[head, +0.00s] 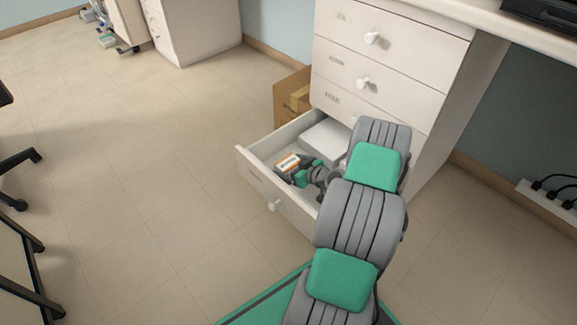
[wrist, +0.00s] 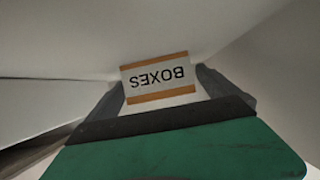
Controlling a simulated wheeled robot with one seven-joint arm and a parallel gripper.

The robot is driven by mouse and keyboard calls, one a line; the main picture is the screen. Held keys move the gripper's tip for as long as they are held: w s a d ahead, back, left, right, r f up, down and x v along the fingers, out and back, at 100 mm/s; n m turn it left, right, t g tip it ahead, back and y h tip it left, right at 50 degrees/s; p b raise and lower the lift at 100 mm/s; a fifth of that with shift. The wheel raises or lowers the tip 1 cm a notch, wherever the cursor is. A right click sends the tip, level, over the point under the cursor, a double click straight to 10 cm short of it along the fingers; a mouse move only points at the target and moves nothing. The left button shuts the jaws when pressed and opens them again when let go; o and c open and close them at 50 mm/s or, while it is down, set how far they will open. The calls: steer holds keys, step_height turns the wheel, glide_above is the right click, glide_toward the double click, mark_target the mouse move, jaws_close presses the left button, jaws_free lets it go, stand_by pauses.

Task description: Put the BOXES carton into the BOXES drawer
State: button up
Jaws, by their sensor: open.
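The BOXES carton (head: 288,163) is a small white and orange box inside the open bottom drawer (head: 258,188). In the wrist view the carton (wrist: 158,78) shows its BOXES label upside down, between the two fingers. My gripper (head: 287,172) reaches down into the drawer at the carton. Its fingers (wrist: 160,88) are open, one on each side of the carton. I cannot tell whether the carton rests on the drawer floor, as its underside is hidden. The drawer's front label is too small to read.
A white box (head: 326,137) lies at the back of the drawer. Closed drawers with round knobs (head: 363,84) are above. A brown cardboard box (head: 291,92) stands on the floor behind the drawer.

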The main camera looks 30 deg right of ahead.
steer(key=p+v, duration=0.3)
steer(key=v, duration=0.8)
steer(key=shift+p, duration=0.4)
steer(key=shift+s+r, duration=0.1)
steer(key=shift+s, duration=0.2)
steer(key=shift+c, duration=0.6)
